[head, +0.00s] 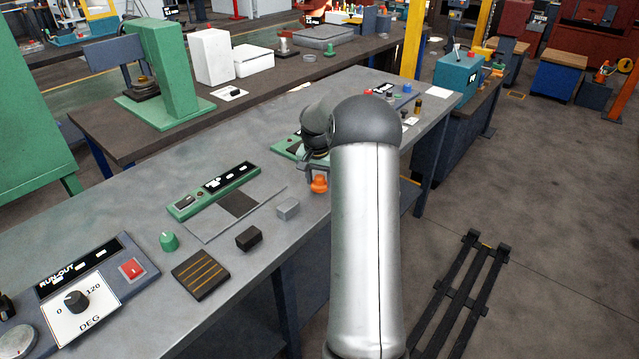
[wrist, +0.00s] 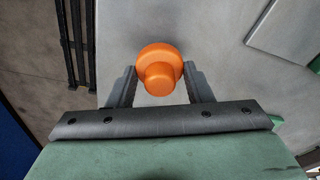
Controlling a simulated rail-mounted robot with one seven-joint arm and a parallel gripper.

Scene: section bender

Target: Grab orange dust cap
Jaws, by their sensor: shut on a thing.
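The orange dust cap (head: 319,184) is a round flanged piece with a narrower knob. In the head view it is at the right side of the grey workbench (head: 120,215), just below my gripper (head: 314,172). In the wrist view the orange dust cap (wrist: 160,70) sits between the two dark fingers of my gripper (wrist: 160,82), which is shut on it. I cannot tell whether the cap touches the bench top. My arm hides part of the bench to the right.
A grey block (head: 288,208), a black block (head: 249,238), a green knob (head: 169,241) and a striped dark pad (head: 200,275) lie on the bench to the left. A green panel (head: 214,190) is behind them. The bench's front edge is close to the cap.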

